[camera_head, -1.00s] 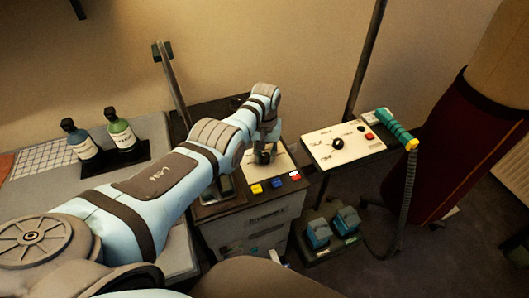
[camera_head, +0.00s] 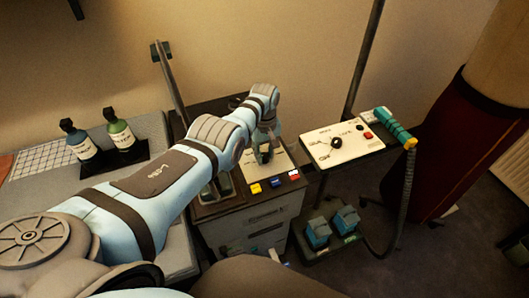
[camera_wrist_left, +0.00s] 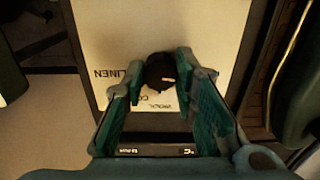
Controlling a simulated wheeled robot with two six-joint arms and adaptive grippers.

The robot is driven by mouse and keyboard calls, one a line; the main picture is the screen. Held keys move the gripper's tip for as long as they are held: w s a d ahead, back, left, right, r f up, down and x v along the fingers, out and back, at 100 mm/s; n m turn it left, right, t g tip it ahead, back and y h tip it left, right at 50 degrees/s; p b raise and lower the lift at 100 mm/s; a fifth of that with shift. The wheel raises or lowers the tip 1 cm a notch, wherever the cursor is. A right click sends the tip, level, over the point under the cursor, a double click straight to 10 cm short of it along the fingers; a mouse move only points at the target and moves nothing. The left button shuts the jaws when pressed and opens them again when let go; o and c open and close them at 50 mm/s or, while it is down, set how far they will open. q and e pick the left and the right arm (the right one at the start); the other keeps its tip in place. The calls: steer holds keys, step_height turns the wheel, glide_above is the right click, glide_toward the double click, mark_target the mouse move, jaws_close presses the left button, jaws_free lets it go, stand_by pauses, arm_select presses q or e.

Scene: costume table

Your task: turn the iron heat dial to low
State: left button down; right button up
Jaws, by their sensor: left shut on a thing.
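The iron heat dial (camera_wrist_left: 160,72) is a round black knob with a small pale mark, on a white plate (camera_wrist_left: 98,45) with printed words. LINEN reads upside down to its left; other words below it are partly covered by the fingers. My left gripper (camera_wrist_left: 168,72) is shut on the dial, with one green finger on each side. In the head view my left gripper (camera_head: 265,153) reaches down to the white panel on the grey cabinet, and hides most of the dial.
A second white panel (camera_head: 358,146) with a black knob (camera_head: 337,143) stands to the right. Yellow, blue and red buttons (camera_head: 275,182) line the cabinet's front edge. Two bottles (camera_head: 121,135) stand on the left. A teal-handled hose (camera_head: 395,128) hangs at the right.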

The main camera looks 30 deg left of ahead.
mark_target(264, 154)
arm_select(q)
steer(key=shift+a, duration=0.1)
steer(key=c, duration=1.5)
jaws_free()
steer(key=shift+o, duration=1)
steer(key=shift+w+a+f, duration=0.1)
steer(key=shift+w+f, duration=0.05)
step_height(264, 154, up, 12)
